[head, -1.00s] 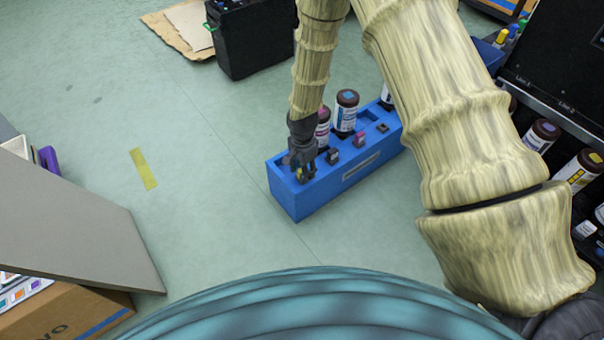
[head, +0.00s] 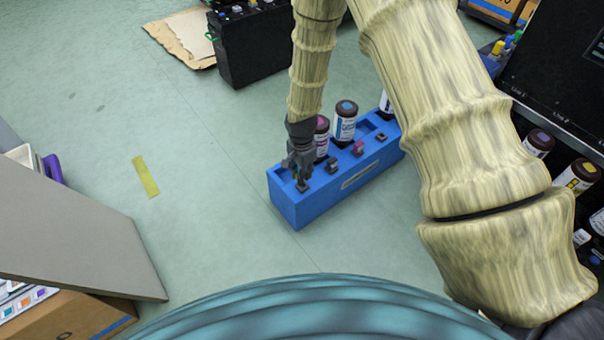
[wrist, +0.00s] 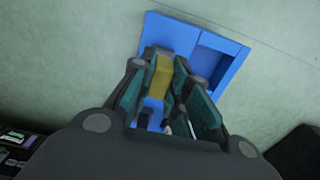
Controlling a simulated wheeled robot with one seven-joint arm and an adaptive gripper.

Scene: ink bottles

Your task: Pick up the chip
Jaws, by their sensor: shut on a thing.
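The chip (wrist: 160,76) is a small yellow block between the fingers of my gripper (wrist: 168,90) in the wrist view. My gripper (head: 300,172) also shows in the head view, shut on the chip, just above the left end of the blue bottle rack (head: 303,212). In the head view the fingers mostly hide the chip. A small dark slot (head: 303,187) shows in the rack top below the fingertips. The blue rack also shows behind the fingers in the wrist view (wrist: 175,32).
Bottles with pink (head: 322,137) and blue (head: 345,124) labels stand in the rack. Two more small chips, grey (head: 333,165) and pink (head: 358,147), sit along its front. A black case (head: 250,45) stands behind.

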